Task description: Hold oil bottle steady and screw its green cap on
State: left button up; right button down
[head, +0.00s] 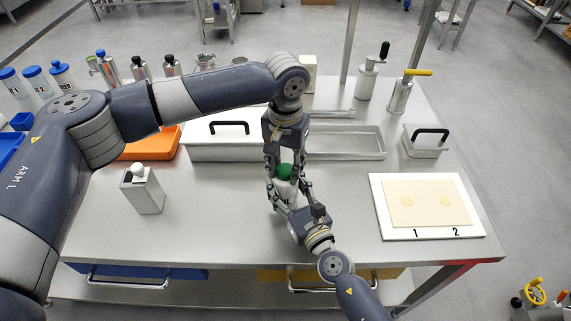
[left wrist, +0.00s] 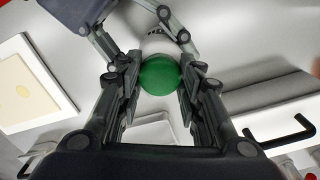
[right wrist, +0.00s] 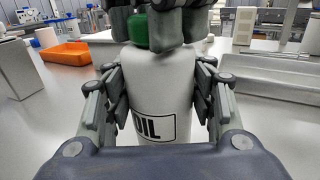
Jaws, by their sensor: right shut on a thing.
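The white oil bottle (right wrist: 160,90) stands upright on the table, its OIL label facing the right wrist camera. My right gripper (head: 288,198) is shut around the bottle's body, one finger on each side in the right wrist view. The green cap (head: 284,171) sits at the bottle's top; it also shows in the left wrist view (left wrist: 160,76). My left gripper (head: 285,180) points down from above with its fingers on both sides of the cap, apparently slightly apart from it. The cap's seat on the neck is hidden by the left fingers.
A lidded container (head: 225,150), a steel tray (head: 370,146) and an orange tray (head: 150,150) stand behind. The table's front left is clear.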

pick_arm(q)
jog(key=m, duration=1.1)
jog(key=o, duration=1.2)
jog(key=shift+o, duration=0.2)
notch_tip(320, 180, up, 12)
